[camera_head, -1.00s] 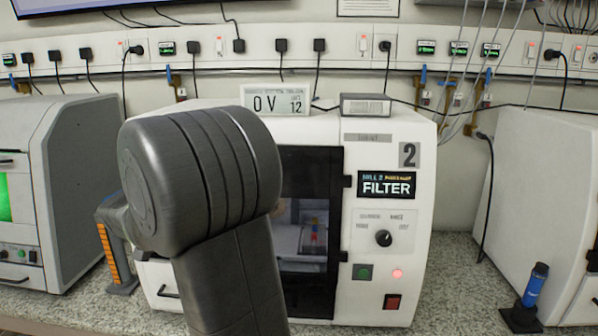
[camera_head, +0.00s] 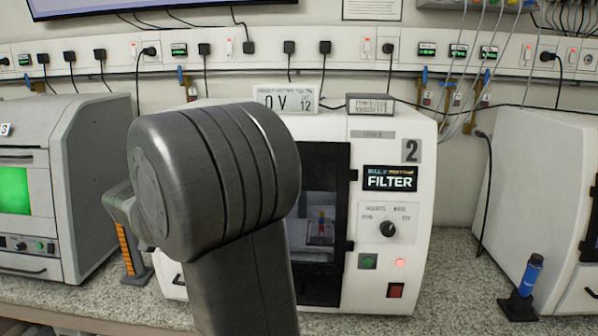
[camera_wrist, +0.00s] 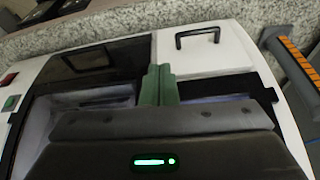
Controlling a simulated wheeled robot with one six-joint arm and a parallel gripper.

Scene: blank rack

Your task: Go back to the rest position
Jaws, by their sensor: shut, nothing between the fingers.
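My gripper (camera_wrist: 159,84) shows in the wrist view with its two green fingers together and nothing between them. Below the fingers in that view is the white machine (camera_wrist: 70,68) with its dark door and a black handle (camera_wrist: 197,37). In the head view my dark grey arm covers the left part of the white machine marked 2 and FILTER (camera_head: 390,240). My gripper is hidden behind the arm there.
A grey machine with a green window (camera_head: 85,190) stands at the left, and another white machine (camera_head: 530,170) at the right. A blue tool in a black stand (camera_head: 530,275) is on the speckled counter (camera_head: 450,290). An orange-striped stand (camera_head: 130,250) is left of machine 2.

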